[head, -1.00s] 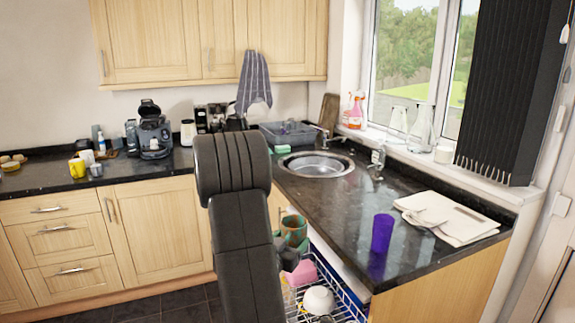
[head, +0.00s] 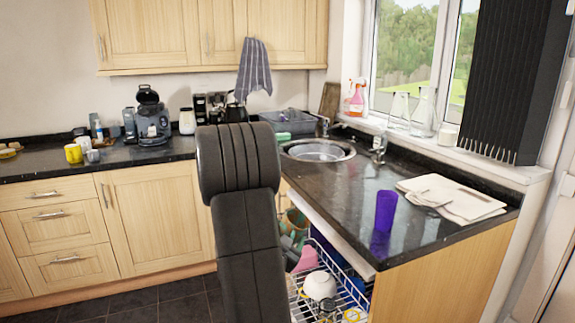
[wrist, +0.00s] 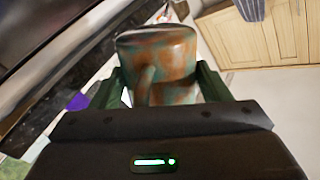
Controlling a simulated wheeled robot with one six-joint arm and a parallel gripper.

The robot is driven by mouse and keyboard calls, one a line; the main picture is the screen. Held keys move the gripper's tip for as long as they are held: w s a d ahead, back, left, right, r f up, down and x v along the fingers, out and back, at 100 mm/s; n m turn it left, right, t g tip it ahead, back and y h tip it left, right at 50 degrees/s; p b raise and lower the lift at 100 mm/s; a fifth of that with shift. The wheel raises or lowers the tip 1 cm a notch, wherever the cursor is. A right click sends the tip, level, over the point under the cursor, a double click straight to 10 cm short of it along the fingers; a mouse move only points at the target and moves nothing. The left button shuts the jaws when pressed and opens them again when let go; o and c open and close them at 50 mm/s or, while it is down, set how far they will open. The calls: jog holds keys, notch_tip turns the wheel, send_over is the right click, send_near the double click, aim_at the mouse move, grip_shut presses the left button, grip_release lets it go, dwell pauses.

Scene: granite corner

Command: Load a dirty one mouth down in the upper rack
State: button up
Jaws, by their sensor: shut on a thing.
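A teal-green mug with rusty brown patches (wrist: 165,60) is held between the two dark green fingers of my gripper (wrist: 160,84) in the wrist view. Its handle faces the wrist camera. I cannot tell surely which way its mouth points. In the head view the mug (head: 296,220) shows just right of my arm, above the pulled-out dishwasher rack (head: 343,279). My arm hides most of my gripper and the left of the rack there.
The rack holds a white bowl (head: 320,285), a pink item (head: 304,259) and yellow-rimmed pieces (head: 352,314). A purple cup (head: 386,210) and folded cloth (head: 450,199) lie on the dark counter (head: 345,205) above. The counter edge is close right of the mug.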

jog(key=m+b, duration=0.5)
jog(key=b, duration=0.1)
jog(key=shift+f+b, duration=0.2)
jog(key=shift+b, duration=0.15)
jog(key=shift+r+m, duration=0.3)
jog(key=shift+m, duration=0.3)
jog(key=shift+f+m+b, duration=0.3)
jog(key=shift+m+b, duration=0.2)
jog(key=shift+b, duration=0.6)
jog(key=shift+m+b, duration=0.4)
jog(key=shift+b, duration=0.25)
jog(key=m+b, duration=0.4)
jog(key=shift+b, duration=0.4)
jog(key=m+b, duration=0.3)
jog(key=shift+m, duration=0.3)
jog(key=shift+m+b, duration=1)
jog(key=shift+b, duration=0.05)
jog(key=shift+r+m, duration=0.3)
